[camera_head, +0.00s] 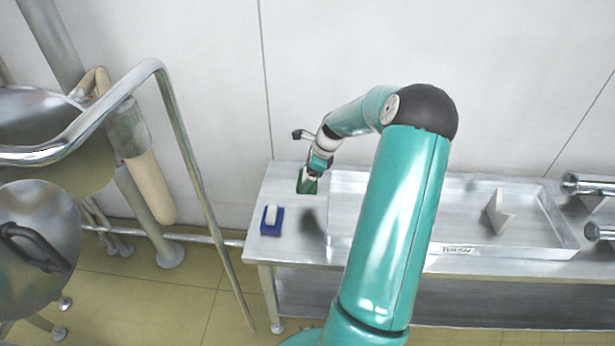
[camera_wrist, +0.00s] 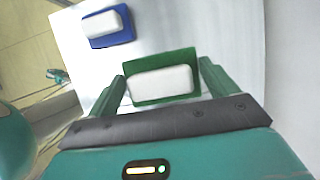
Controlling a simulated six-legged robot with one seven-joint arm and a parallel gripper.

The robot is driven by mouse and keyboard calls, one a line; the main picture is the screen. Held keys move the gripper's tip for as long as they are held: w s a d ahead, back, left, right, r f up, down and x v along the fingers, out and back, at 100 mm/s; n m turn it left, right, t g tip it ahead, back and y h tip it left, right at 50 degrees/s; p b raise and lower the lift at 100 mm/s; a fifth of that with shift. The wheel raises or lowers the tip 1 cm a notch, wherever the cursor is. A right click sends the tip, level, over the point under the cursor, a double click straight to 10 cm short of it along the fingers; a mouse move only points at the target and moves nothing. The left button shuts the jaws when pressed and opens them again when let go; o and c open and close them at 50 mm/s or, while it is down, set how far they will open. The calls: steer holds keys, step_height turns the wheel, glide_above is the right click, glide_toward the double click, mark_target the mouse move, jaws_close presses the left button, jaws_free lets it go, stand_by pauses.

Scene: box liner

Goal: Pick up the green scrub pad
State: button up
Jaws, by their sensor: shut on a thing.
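The green scrub pad (camera_wrist: 181,59) has a green base with a white block on top. In the wrist view it sits between the two fingers of my gripper (camera_wrist: 162,88), which is shut on it. In the head view the pad (camera_head: 307,186) shows as a small green patch under my gripper (camera_head: 309,178), at the left end of the metal table. Whether the pad touches the table or is slightly above it, I cannot tell.
A blue pad with a white block (camera_head: 271,220) lies nearby on the table (camera_head: 290,247). A shallow metal tray (camera_head: 400,215) is to the right, with a white folded piece (camera_head: 499,211) in it. Metal rails (camera_head: 185,135) and drums stand at left.

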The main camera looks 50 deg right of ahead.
steer(key=s+a+r, duration=0.4)
steer(key=s+a, duration=0.2)
steer(key=shift+s+a, duration=0.25)
steer(key=shift+a, duration=0.05)
steer(key=shift+r, duration=0.1)
